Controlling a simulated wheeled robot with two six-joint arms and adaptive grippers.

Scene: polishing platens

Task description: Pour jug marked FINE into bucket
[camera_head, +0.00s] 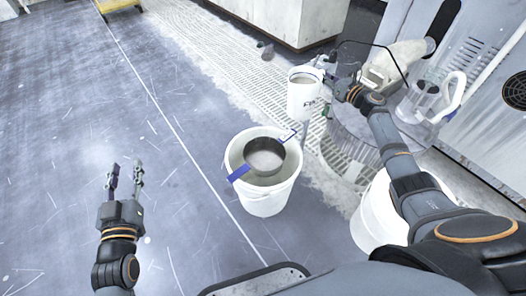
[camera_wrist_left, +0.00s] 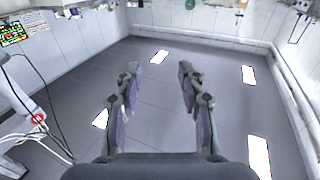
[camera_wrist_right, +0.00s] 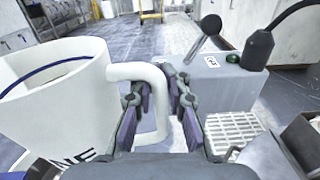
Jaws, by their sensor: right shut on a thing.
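A white jug (camera_head: 303,97) with dark lettering is held upright by my right gripper (camera_head: 334,88), a little to the upper right of the bucket. In the right wrist view the jug (camera_wrist_right: 62,108) shows large letters ending in "NE", a blue line inside, and its handle (camera_wrist_right: 152,98) between my shut fingers (camera_wrist_right: 160,92). The white bucket (camera_head: 262,200) stands on the floor, with a round dark-rimmed pan or strainer (camera_head: 265,158) and blue tabs across its mouth. My left gripper (camera_head: 125,176) is open and empty over the floor at left; its fingers (camera_wrist_left: 158,85) stand apart.
A second white container (camera_head: 375,215) stands at lower right, partly hidden by my right arm. A clear jug with a white handle (camera_head: 432,95) sits on the machine at right. A floor grating (camera_head: 240,60) runs past the bucket. The floor at left is clear.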

